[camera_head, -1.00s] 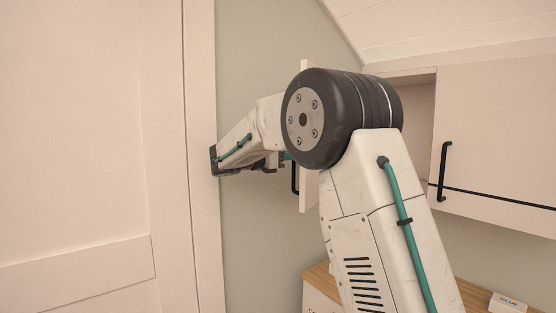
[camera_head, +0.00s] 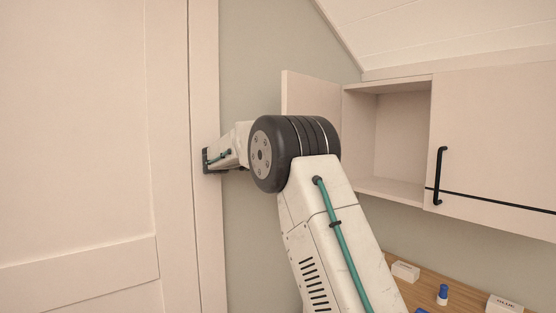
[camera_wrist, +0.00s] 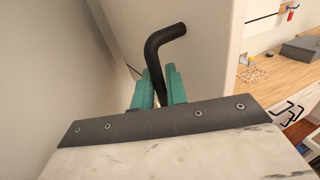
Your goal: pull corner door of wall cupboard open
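The corner door (camera_head: 298,92) of the wall cupboard (camera_head: 387,88) stands swung out to the left, and the cupboard's pale inside is bare to view. In the head view my arm covers the lower part of the door and its handle, and my gripper's fingers are hidden. In the wrist view the door (camera_wrist: 190,45) fills the upper middle, with its black bar handle (camera_wrist: 166,38) in front. My gripper (camera_wrist: 159,92) has its two teal fingers on either side of the handle's shaft, closed against it.
A closed neighbouring cupboard door (camera_head: 495,130) with a black handle (camera_head: 440,176) is at right. Below, a wooden counter (camera_head: 455,290) carries small boxes and a blue-capped bottle (camera_head: 442,294). A large white panelled door (camera_head: 80,150) stands close at left.

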